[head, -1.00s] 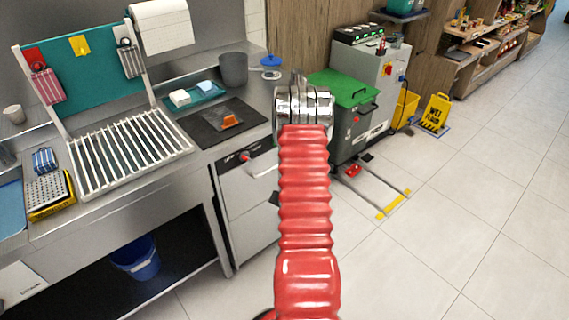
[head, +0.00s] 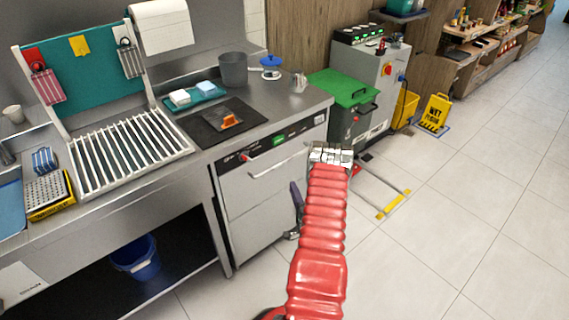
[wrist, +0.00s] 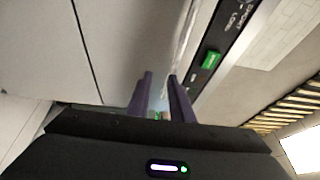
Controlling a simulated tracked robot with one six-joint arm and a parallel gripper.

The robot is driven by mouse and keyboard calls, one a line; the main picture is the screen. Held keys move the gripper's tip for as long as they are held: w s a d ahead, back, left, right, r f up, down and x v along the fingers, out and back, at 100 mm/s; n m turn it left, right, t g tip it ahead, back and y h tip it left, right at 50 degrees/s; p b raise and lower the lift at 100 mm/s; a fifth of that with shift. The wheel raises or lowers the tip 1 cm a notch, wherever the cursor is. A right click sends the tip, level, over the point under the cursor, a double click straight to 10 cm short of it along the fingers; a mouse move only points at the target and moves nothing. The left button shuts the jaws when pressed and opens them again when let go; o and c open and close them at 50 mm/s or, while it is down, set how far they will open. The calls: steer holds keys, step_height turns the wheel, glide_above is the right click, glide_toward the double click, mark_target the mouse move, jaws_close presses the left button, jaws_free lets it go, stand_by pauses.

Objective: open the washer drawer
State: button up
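The under-counter washer (head: 265,185) has a steel front, a bar handle (head: 280,165) and a control strip with a green display above it. The drawer front looks flush and closed. My gripper (head: 296,190) is in front of the washer, with purple fingers near the right part of its front, below the handle in the picture. In the wrist view my gripper (wrist: 159,76) shows two purple fingers apart with a gap between them. The green display (wrist: 211,60) is to their right, and a bright bar-like edge runs toward the fingertips. I cannot tell whether they touch the handle.
A steel counter (head: 290,105) above the washer carries a black mat, a grey cup (head: 233,69) and a tray. A dish rack (head: 125,150) stands to the left. A green-lidded bin (head: 345,95) is at the right. The tiled floor (head: 470,220) is open on the right.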

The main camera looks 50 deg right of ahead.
mark_target(285, 162)
steer(key=shift+s+a+r+m+t+h, duration=0.1)
steer(key=shift+s+r+m+t+h, duration=0.15)
steer(key=shift+r, duration=0.25)
steer(key=shift+s+a+r+m+t+h, duration=0.15)
steer(key=shift+r+m+t, duration=0.1)
steer(key=shift+r+t, duration=0.15)
steer(key=shift+w+d, duration=0.15)
steer(key=x, duration=1.3)
steer(key=shift+w+d, duration=0.2)
steer(key=shift+w, duration=0.1)
steer(key=shift+c, duration=0.6)
jaws_close()
steer(key=shift+f, duration=0.1)
